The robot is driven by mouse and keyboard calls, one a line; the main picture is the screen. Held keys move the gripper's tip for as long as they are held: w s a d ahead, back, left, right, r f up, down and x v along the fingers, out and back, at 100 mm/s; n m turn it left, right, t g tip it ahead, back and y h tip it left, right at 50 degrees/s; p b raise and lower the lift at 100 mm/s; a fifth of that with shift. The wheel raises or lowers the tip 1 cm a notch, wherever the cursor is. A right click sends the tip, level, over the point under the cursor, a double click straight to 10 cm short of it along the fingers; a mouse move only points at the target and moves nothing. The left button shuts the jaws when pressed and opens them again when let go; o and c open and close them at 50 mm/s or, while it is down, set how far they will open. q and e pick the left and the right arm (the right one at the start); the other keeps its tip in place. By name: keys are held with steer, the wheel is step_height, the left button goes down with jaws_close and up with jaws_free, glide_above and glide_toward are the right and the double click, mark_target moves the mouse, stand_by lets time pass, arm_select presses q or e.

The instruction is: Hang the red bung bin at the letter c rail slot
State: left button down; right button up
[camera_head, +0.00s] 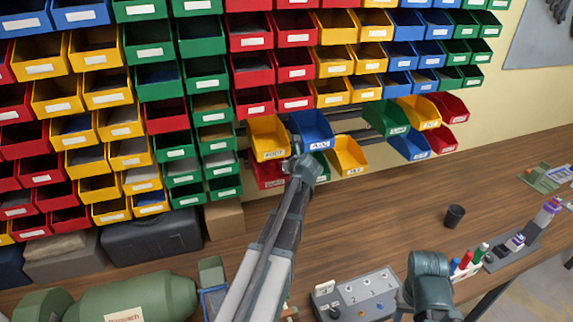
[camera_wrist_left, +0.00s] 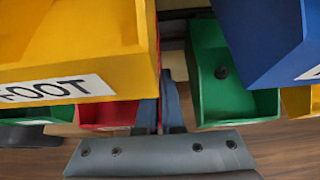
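A red bin (camera_head: 268,176) hangs low on the rail, partly hidden under a yellow bin (camera_head: 268,138); its label is too small to read. In the left wrist view the red bin (camera_wrist_left: 108,114) shows below the yellow bin (camera_wrist_left: 75,45) labelled FOOT. My left gripper (camera_head: 294,164) is at the red bin's right side. Its narrow fingers (camera_wrist_left: 161,112) are close together between the red bin and a green bin (camera_wrist_left: 235,85); whether they grip the red wall is unclear. My right gripper (camera_head: 430,287) hangs over the table, its fingers hidden. I cannot make out a letter c.
A blue bin (camera_head: 312,130) hangs just above my left gripper, and a yellow bin (camera_head: 348,156) to its right. Bare rail (camera_head: 355,134) shows between that group and more bins at right. A black cup (camera_head: 454,216) stands on the wooden table (camera_head: 375,225).

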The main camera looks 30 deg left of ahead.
arm_select(q)
steer(key=shift+r, duration=0.1)
steer(key=shift+r+p, duration=0.1)
steer(key=shift+p, duration=0.4)
steer(key=shift+r, duration=0.1)
stand_by(0.4)
steer(key=shift+r+p, duration=0.15)
steer(key=shift+p, duration=0.35)
steer(key=shift+h, duration=0.3)
steer(key=shift+f, duration=0.25)
steer(key=shift+f+b, duration=0.45)
steer(key=shift+b, duration=0.25)
steer(key=shift+f, duration=0.2)
